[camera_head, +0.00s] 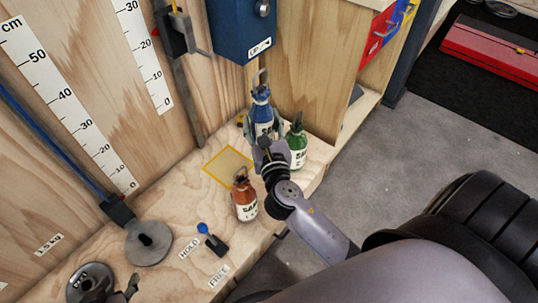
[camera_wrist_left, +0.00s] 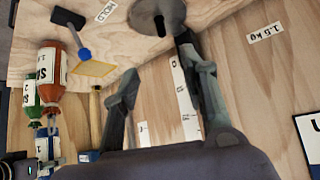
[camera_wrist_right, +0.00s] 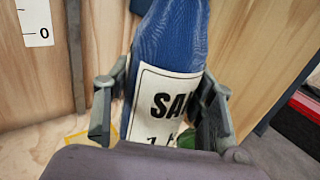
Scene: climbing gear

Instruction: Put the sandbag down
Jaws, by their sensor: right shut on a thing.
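A blue sandbag (camera_head: 262,115) with a white label stands upright between the fingers of my right gripper (camera_head: 266,138), below the blue box. In the right wrist view the blue sandbag (camera_wrist_right: 172,45) fills the space between both fingers, which are shut on it. A metal loop or hook shows at its top; I cannot tell whether they are joined. Its base is hidden by the gripper. My left gripper (camera_head: 125,291) is at the bottom left edge; in the left wrist view its fingers (camera_wrist_left: 158,75) are apart and empty. A yellow-outlined square (camera_head: 228,166) is bare on the bench.
A green sandbag (camera_head: 297,146) stands just right of the blue one, and an orange sandbag (camera_head: 245,202) nearer me. A blue-knobbed lever (camera_head: 212,239) and metal discs (camera_head: 149,243) lie left on the bench (camera_head: 190,213). The blue box (camera_head: 240,28) hangs above.

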